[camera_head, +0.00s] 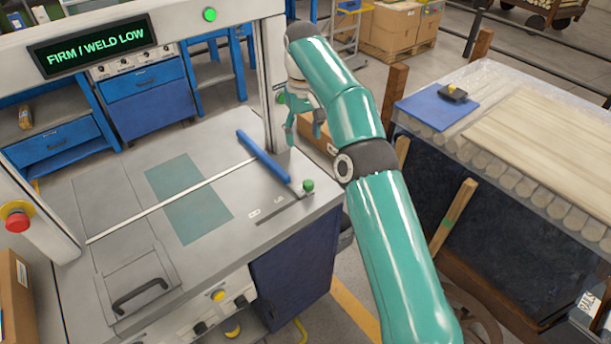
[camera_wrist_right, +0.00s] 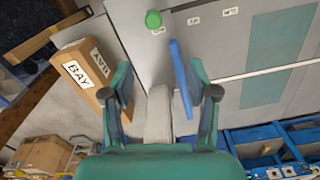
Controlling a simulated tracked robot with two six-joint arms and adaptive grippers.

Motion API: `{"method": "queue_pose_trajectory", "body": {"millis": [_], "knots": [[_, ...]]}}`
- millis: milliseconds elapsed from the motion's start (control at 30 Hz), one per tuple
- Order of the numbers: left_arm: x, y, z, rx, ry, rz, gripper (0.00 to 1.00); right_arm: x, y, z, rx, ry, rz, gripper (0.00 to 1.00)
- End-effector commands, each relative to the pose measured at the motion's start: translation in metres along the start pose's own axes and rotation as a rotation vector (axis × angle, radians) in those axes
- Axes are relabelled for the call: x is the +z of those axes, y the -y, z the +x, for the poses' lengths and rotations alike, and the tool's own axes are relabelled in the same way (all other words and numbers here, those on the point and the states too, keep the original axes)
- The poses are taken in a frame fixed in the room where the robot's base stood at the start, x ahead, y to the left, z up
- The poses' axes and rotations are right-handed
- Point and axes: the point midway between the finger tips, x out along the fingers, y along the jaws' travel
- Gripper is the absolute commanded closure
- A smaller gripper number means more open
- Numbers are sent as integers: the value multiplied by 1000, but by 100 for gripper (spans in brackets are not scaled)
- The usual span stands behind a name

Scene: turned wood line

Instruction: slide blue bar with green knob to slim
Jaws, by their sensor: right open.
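The blue bar (camera_head: 263,158) lies across the right part of the grey machine top, and its near end is by the green knob (camera_head: 308,186). The knob stands at the right end of a dark slot (camera_head: 275,213) with small labels too small to read surely. In the right wrist view the knob (camera_wrist_right: 153,20) is at the top and the bar (camera_wrist_right: 180,68) runs down toward the fingers. My right gripper (camera_head: 303,122) is above the machine's right side, near the bar's far end; it also shows in the wrist view (camera_wrist_right: 161,88), open and empty. My left gripper is not in view.
A cardboard box (camera_wrist_right: 88,72) is beside the machine. A red button (camera_head: 17,220) is at left. A wood-loaded table (camera_head: 530,140) stands right.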

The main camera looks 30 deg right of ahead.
Motion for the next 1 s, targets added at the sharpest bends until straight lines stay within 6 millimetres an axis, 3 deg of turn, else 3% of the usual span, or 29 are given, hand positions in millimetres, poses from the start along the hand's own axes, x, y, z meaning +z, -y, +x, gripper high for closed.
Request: {"method": "queue_pose_trajectory", "body": {"millis": [233, 700, 1000], "knots": [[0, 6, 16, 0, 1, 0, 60, 9, -20, 36, 0, -2, 34, 41], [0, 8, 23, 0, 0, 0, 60, 12, -23, 132, -1, 2, 40, 41], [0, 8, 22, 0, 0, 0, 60, 11, -23, 161, -1, -1, 41, 41]]}}
